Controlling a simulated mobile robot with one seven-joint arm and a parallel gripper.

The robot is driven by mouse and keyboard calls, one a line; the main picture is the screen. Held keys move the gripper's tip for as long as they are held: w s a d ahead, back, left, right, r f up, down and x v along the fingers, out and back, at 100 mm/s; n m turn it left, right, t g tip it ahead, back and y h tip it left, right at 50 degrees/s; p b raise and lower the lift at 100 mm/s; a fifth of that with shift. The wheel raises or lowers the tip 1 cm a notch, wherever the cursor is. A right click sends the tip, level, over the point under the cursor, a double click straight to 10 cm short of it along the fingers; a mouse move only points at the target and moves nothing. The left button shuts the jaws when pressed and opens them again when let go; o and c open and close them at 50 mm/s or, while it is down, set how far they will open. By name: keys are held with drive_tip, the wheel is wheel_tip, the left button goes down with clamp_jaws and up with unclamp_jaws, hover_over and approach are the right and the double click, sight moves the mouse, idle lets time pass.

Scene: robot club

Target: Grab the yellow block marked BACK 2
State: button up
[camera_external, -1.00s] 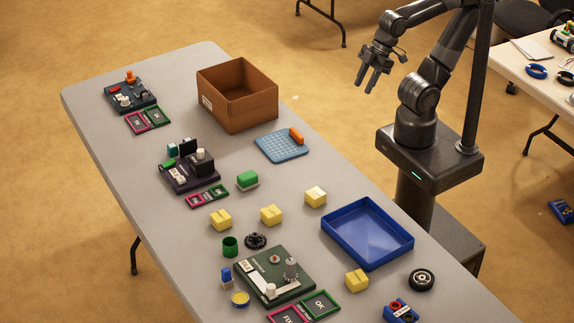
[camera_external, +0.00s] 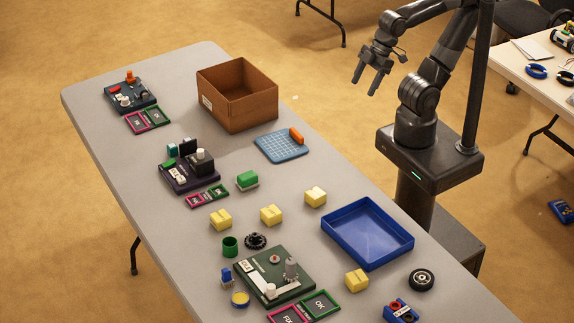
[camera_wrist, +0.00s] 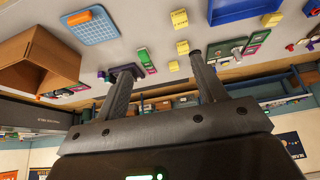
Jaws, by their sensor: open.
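Several small yellow blocks lie on the grey table (camera_external: 110,85). In the external view one is at the left (camera_external: 220,219), one in the middle (camera_external: 271,214), one farther right (camera_external: 315,196), and one by the blue tray's near side (camera_external: 357,280). The wrist view also shows yellow blocks (camera_wrist: 183,47). Their markings are too small to read, so I cannot tell which is BACK 2. My gripper (camera_external: 366,84) is open and empty, raised beyond the table's right edge, well away from the blocks. Its two fingers are spread in the wrist view (camera_wrist: 158,65).
A blue tray (camera_external: 345,240) and a dark green board (camera_external: 252,277) stand near the blocks. A green block (camera_external: 247,179), a blue pegboard (camera_external: 282,146) and an open brown box (camera_external: 222,102) lie farther back.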

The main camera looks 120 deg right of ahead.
drive_tip(key=shift+o, duration=0.5)
drive_tip(key=shift+w, duration=0.1)
drive_tip(key=n+g, duration=0.1)
drive_tip(key=g, duration=0.6)
hover_over(316, 193)
drive_tip(key=f, duration=1.7)
drive_tip(key=d+f, duration=0.1)
drive_tip(key=f, duration=0.7)
drive_tip(key=shift+w+f, duration=0.15)
drive_tip(key=shift+w, duration=0.25)
drive_tip(key=shift+s+a+f, duration=0.1)
drive_tip(key=shift+s+f, duration=0.05)
drive_tip(key=shift+f, duration=0.7)
drive_tip(key=shift+s+a+f, duration=0.15)
drive_tip(key=shift+f, duration=0.75)
drive_tip(key=shift+s+a+f, duration=0.1)
drive_tip(key=shift+s+f, duration=0.05)
drive_tip(key=shift+f, duration=0.7)
